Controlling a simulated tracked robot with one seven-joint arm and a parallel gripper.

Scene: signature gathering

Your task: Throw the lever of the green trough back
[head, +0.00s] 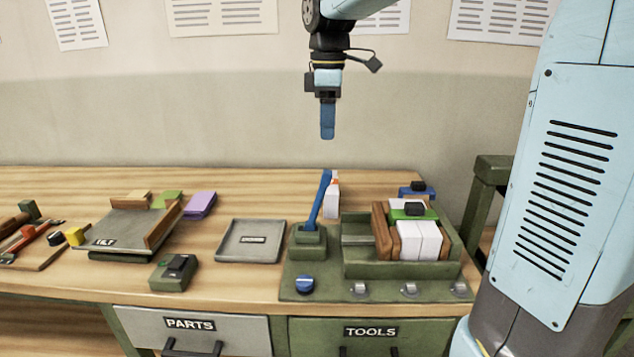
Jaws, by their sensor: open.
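The green trough (400,270) stands on a green base plate at the right of the bench. The blue lever (318,203) rises from a small green block (308,240) at the trough's left. Its top tilts slightly right and toward the wall. My gripper (327,136) hangs above the lever, fingers pointing down, apart from it and empty. It is seen edge-on, so one blue finger hides the other; the jaws are open.
White blocks (418,241) and a brown board (381,231) sit in the trough. A white bottle-like item (332,199) stands behind the lever. A blue knob (305,284) and several metal clips (409,289) line the plate's front. A grey tray (249,241) lies left.

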